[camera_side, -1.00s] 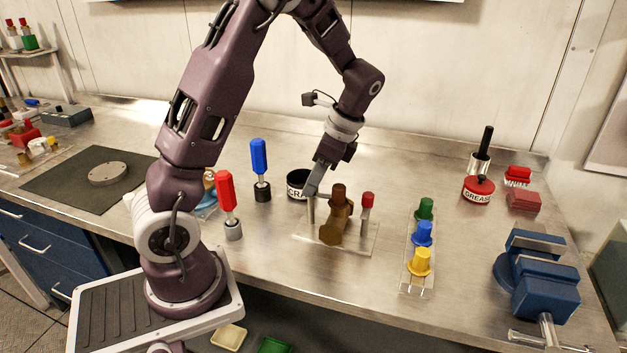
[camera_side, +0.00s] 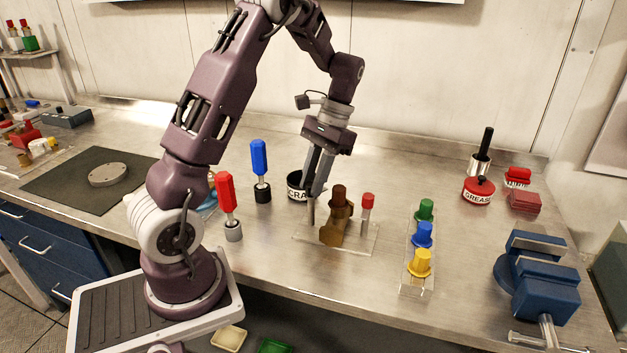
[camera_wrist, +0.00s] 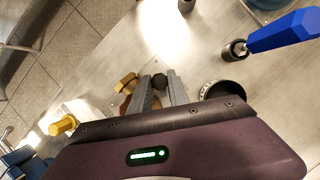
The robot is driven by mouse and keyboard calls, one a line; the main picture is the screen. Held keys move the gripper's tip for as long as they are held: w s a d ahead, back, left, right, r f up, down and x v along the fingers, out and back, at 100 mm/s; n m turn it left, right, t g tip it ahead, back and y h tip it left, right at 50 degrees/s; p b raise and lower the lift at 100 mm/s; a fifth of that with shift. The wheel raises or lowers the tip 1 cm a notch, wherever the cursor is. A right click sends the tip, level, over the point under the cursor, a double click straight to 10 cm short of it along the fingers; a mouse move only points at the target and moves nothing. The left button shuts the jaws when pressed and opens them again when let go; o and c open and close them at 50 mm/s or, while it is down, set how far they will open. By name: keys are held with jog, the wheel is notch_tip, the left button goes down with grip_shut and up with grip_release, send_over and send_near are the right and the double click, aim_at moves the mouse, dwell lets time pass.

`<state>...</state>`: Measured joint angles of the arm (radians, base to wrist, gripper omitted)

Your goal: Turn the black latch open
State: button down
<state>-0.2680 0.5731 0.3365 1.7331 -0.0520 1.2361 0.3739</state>
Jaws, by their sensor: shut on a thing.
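The black latch (camera_wrist: 159,82) shows in the wrist view as a small dark rounded piece between the two grey fingers of my gripper (camera_wrist: 160,76). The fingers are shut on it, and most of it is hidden. In the side view my gripper (camera_side: 316,193) points down at the top of a grey post on the left of a clear base plate (camera_side: 362,245). The latch cannot be made out there behind the fingers. A bronze valve body (camera_side: 333,232) with a brown top stands right beside the fingers; its hex end (camera_wrist: 126,81) shows in the wrist view.
A red-capped post (camera_side: 367,202) stands right of the valve. A black cup (camera_side: 296,184) is close behind the fingers. Blue (camera_side: 259,158) and red-handled (camera_side: 226,192) tools stand to the left. A rack of colored caps (camera_side: 422,235) and a blue vise (camera_side: 538,275) are to the right.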

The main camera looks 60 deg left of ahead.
jog(key=n+h, duration=0.1)
jog(key=n, duration=0.2)
jog(key=n+t, duration=0.1)
jog(key=n, duration=0.1)
jog(key=shift+a+n+h, duration=0.15)
jog(key=shift+n+h, duration=0.25)
jog(key=shift+n, duration=0.3)
jog(key=c, duration=1.2)
grip_release()
jog(key=shift+c, duration=0.2)
jog(key=v, duration=0.7)
jog(key=shift+s+a, duration=0.1)
